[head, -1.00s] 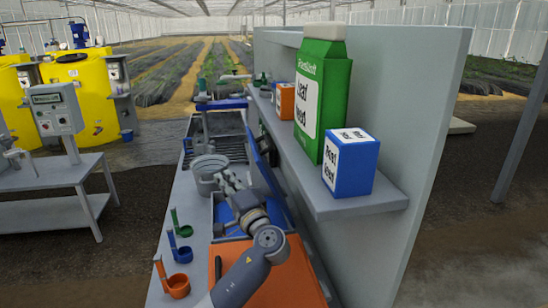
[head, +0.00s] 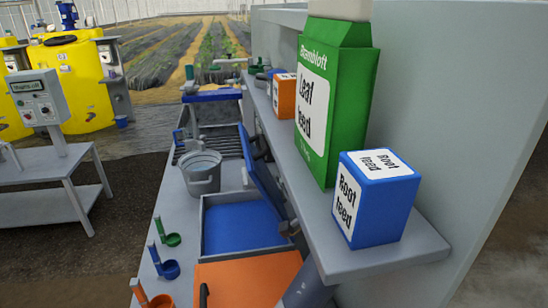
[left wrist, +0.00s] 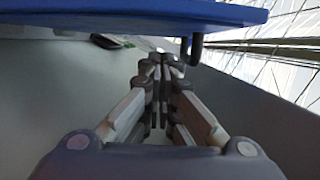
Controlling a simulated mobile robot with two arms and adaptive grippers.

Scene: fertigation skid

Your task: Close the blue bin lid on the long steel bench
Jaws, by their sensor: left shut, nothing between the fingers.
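The blue bin (head: 203,226) stands on the long steel bench (head: 172,215), its blue inside showing. Its blue lid (head: 262,180) is open, raised steeply along the bin's right side. My left gripper (head: 289,228) is at the right of the lid, by the shelf's edge, partly hidden. In the left wrist view, my left gripper (left wrist: 162,65) is shut and empty. The blue lid (left wrist: 150,12) spans the top of that view, with a dark handle (left wrist: 194,50) hanging from it near the fingertips. I cannot tell whether they touch. My right gripper is not in view.
An orange lid (head: 245,280) lies in front of the blue bin. A grey bucket (head: 202,173) and small coloured scoops (head: 168,269) stand at left. The shelf (head: 335,235) above right holds a green carton (head: 330,110) and a blue box (head: 376,200), narrowing the room there.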

